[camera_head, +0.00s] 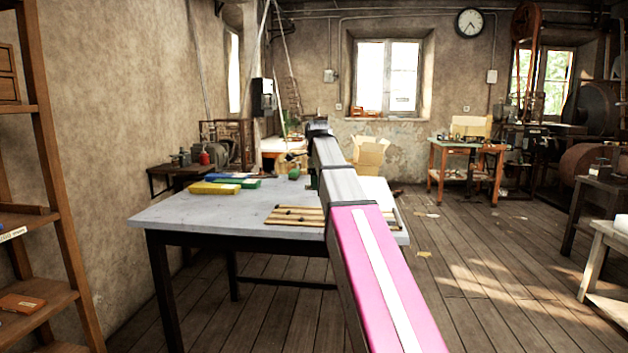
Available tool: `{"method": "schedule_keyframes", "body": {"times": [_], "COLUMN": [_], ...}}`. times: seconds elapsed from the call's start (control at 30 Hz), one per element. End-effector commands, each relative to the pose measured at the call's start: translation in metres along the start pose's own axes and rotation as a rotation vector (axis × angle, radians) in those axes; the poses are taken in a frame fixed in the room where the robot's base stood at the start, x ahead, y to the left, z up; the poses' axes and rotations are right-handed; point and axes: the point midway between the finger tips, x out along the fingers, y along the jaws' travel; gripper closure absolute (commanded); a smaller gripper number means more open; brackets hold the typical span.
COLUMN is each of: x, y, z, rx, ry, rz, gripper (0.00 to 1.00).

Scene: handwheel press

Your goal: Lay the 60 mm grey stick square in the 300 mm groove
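A wooden board with dark slots or strips (290,215) lies flat near the front right of the grey-topped table (190,212). My arm crosses in front of its right end and hides part of it. The groove lengths cannot be read at this size. I cannot make out the grey stick; it may be hidden behind my arm or too small to tell. My arm reaches forward from the lower right over the table, and its far end is hidden behind its own links. I cannot see my gripper's fingers.
Yellow (214,188), blue (228,180) and green (250,183) blocks lie together at the table's back left. A small green item (294,174) is near the back middle. The table's front left is clear. A wooden shelf (60,190) stands at the left.

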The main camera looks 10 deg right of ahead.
Motion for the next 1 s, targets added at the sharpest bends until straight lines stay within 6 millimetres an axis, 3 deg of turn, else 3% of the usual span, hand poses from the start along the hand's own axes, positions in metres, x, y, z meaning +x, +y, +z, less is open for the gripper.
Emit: {"method": "schedule_keyframes", "body": {"times": [0.27,1.0], "x": [0.006,0.068], "y": [0.001,0.001], "z": [0.000,0.000], "rx": [0.002,0.001], "ry": [0.000,0.001], "rz": [0.001,0.001], "gripper": [1.00,1.00]}}
